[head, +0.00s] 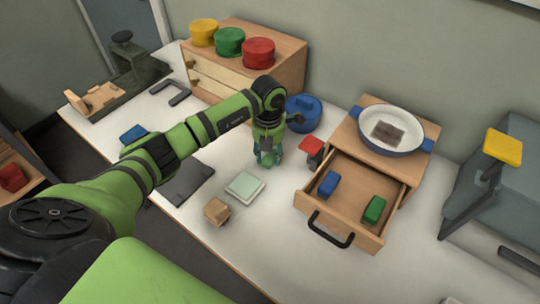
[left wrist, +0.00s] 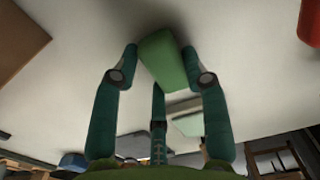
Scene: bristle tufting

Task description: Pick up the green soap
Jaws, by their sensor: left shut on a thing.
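The green soap (left wrist: 163,60) is a smooth green block between the fingertips of my left gripper (left wrist: 164,58) in the left wrist view. The fingers touch it on both sides. In the head view my left gripper (head: 268,157) points down over the white table, left of the open drawer; the soap is mostly hidden by the fingers there. A pale green square dish (head: 245,186) lies on the table just in front of the gripper. It also shows in the left wrist view (left wrist: 187,124). My right gripper is not in view.
The open drawer (head: 337,227) holds a blue block (head: 328,184) and a green block (head: 374,209). A pan (head: 405,118) sits on its cabinet. A wooden block (head: 217,211), a red-topped item (head: 311,147) and a blue round container (head: 303,108) stand near the gripper.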

